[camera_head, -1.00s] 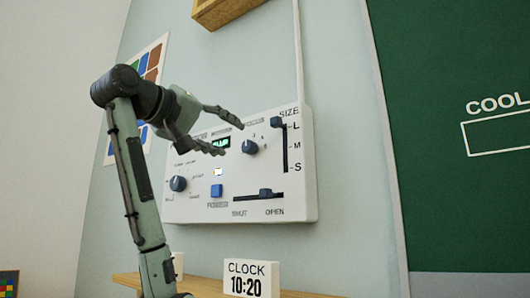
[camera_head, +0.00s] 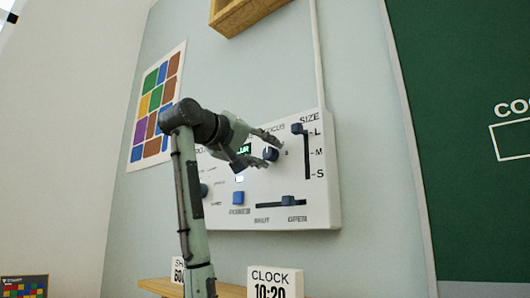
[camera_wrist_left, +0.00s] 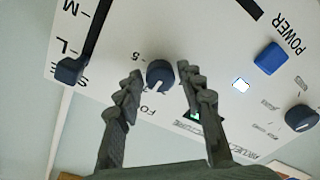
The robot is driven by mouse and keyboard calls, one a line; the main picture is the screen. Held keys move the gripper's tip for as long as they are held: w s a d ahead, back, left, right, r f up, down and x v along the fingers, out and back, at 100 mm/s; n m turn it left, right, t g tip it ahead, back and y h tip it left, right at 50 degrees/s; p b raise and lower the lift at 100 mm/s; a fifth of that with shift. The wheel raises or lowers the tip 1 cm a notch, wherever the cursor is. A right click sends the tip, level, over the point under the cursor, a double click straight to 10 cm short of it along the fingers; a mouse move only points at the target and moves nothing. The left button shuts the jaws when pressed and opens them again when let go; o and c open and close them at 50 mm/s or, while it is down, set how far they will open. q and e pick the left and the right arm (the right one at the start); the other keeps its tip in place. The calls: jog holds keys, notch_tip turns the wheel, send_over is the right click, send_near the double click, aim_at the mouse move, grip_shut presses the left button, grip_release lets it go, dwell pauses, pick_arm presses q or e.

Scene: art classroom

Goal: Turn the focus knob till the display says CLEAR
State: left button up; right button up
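The white control panel (camera_head: 322,190) is on the wall. Its dark blue focus knob (camera_head: 271,154) is at the upper middle, beside the lettering FOCUS. My left gripper (camera_head: 274,150) is at the knob, fingers apart. In the left wrist view the knob (camera_wrist_left: 160,74) sits between the open fingertips of my left gripper (camera_wrist_left: 158,80), with a small gap showing on each side. The green-lit display (camera_head: 244,149) is partly hidden by the gripper; its visible letters look like "LUR". In the left wrist view a finger covers most of it. My right gripper is not in view.
The panel also has a size slider (camera_head: 297,129), a shut/open slider (camera_head: 288,201), a blue power button (camera_head: 238,198) and another knob (camera_head: 204,190). Below is a wooden shelf (camera_head: 232,289) with a clock sign (camera_head: 274,283). A wooden box (camera_head: 245,14) hangs above.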

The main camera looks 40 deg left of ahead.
pick_arm(q)
grip_shut()
jog(key=m, duration=0.3)
jog(key=shift+a, duration=0.1)
jog(key=m+p, duration=0.1)
jog(key=m, duration=0.2)
jog(key=shift+m+p, duration=0.4)
jog(key=shift+m, duration=1.1)
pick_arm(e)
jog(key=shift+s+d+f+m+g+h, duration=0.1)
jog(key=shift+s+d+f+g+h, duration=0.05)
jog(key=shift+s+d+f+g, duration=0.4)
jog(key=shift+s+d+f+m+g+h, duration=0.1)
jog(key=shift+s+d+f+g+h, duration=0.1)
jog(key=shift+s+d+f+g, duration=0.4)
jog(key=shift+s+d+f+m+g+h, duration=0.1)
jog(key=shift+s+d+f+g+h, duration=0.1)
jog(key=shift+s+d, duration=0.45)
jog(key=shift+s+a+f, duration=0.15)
